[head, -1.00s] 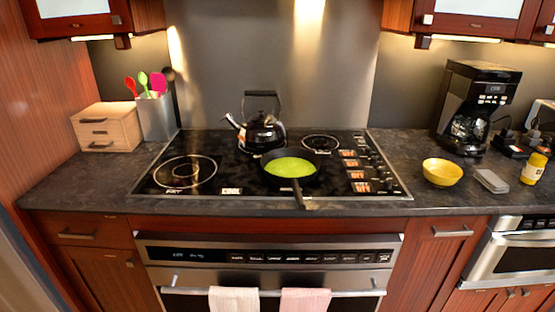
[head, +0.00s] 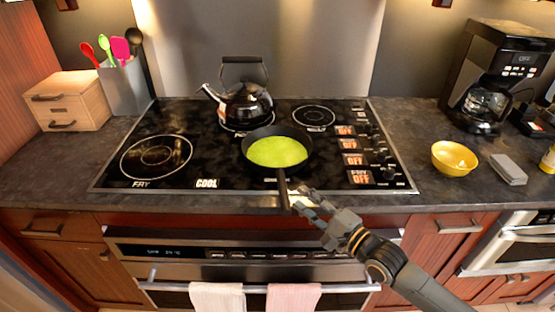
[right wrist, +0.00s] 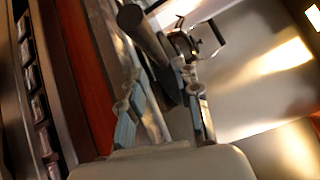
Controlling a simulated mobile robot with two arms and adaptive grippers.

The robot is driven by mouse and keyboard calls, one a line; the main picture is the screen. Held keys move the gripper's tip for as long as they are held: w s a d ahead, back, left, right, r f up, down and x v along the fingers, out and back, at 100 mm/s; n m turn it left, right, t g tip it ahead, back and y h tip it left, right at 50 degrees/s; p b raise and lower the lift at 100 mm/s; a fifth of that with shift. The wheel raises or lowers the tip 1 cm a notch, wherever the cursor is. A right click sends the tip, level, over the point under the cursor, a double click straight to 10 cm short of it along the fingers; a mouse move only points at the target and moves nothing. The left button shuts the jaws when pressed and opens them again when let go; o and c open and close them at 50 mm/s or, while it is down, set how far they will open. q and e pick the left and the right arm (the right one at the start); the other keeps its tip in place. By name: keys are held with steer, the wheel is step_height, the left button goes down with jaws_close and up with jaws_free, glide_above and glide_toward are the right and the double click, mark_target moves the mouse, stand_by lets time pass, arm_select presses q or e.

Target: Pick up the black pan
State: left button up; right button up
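The black pan (head: 249,150), holding something bright green, sits on the front middle of the black cooktop (head: 205,160). Its handle (head: 283,188) points toward me, over the counter's front edge. My right gripper (head: 300,199) is close by the right side of the handle in the head view. In the right wrist view its two pale blue fingers (right wrist: 160,82) are apart, with the dark handle (right wrist: 147,36) ahead of and partly between them. I cannot tell whether they touch it. My left gripper is not in view.
A black kettle (head: 247,103) stands behind the pan. A yellow bowl (head: 454,158) and a coffee maker (head: 492,75) are at the right; a wooden box (head: 67,100) is at the left. The oven handle (head: 175,286) with towels is below.

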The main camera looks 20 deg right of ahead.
mark_target(282, 181)
steer(key=x, duration=0.4)
steer(key=p+x, duration=0.1)
steer(key=x, duration=0.3)
steer(key=shift+w+a+f+p, duration=0.1)
steer(key=shift+w+f+p, duration=0.15)
steer(key=shift+w+p, duration=0.05)
steer(key=shift+s, duration=0.1)
steer(key=shift+c, duration=0.7)
jaws_close()
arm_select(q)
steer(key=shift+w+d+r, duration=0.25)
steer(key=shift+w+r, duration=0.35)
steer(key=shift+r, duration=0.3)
arm_select(e)
steer(key=shift+r, duration=0.2)
